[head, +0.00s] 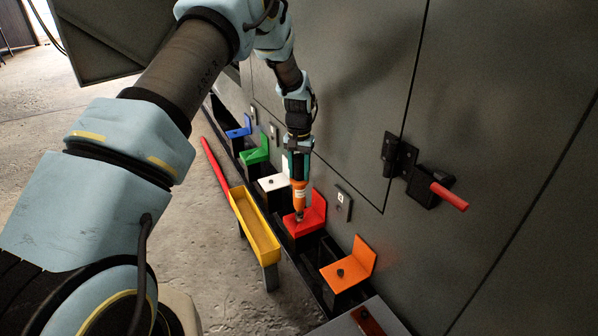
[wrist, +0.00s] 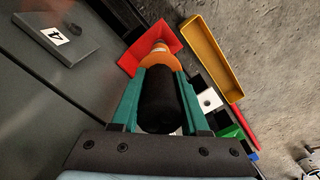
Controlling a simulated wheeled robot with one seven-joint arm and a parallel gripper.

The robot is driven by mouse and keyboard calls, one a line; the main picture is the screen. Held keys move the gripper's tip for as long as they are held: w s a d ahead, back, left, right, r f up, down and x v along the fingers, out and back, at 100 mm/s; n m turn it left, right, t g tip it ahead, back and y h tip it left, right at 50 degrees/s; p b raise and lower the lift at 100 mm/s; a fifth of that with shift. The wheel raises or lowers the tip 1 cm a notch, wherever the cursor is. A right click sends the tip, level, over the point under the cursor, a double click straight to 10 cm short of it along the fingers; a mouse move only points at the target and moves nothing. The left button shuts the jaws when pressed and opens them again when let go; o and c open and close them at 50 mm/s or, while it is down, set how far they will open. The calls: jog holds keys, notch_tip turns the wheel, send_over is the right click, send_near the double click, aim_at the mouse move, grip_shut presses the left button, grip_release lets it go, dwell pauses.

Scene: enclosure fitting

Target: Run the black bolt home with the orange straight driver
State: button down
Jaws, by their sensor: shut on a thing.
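My gripper (head: 298,152) is shut on the orange straight driver (head: 299,196), which points down, nearly upright. The driver's tip is at the red bracket (head: 316,212); I cannot tell whether it touches. Any bolt under the tip is hidden. In the wrist view, the teal fingers of my gripper (wrist: 158,76) clasp the driver's black body, and its orange part (wrist: 157,54) lies over the red bracket (wrist: 130,60). A dark bolt (head: 341,272) stands in the orange bracket (head: 358,262), and another dark bolt (head: 271,182) is in the white bracket (head: 276,187).
Green (head: 257,151) and blue (head: 240,130) brackets continue the row along the grey cabinet wall. A yellow trough (head: 254,228) stands left of the row, with a red bar (head: 214,166) beyond it. A red-handled latch (head: 449,196) juts from the wall at right. A tag marked 4 (wrist: 56,36) is beside the red bracket.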

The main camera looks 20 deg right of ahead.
aim_at(299, 157)
jog(key=shift+f, duration=0.2)
dwell(1.1)
jog(key=shift+r, duration=0.15)
jog(key=shift+r+p, duration=1.95)
jog(key=shift+r, duration=1)
